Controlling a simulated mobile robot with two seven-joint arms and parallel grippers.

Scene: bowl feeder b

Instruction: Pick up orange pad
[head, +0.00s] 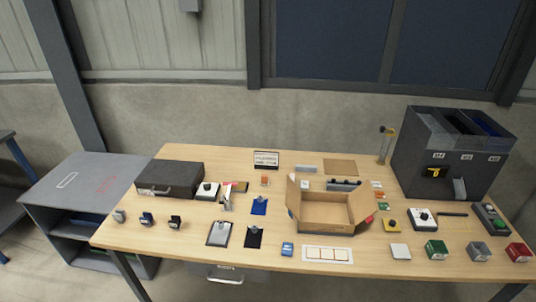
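Small flat orange pieces lie on the wooden table (180,234), to the right of the open cardboard box (327,226). One orange piece (379,194) lies just beyond the box's right flap, and a paler orange and white piece (376,184) lies behind it. Another small orange-red item (265,180) stands left of the box, near the back. They are too small to tell which is the orange pad. Neither of my grippers shows in the head view.
A dark case (170,178) sits at the back left and a dark bin unit (455,150) at the back right. Clipboards (219,233), small coloured boxes (436,250) and button boxes (423,218) are spread about.

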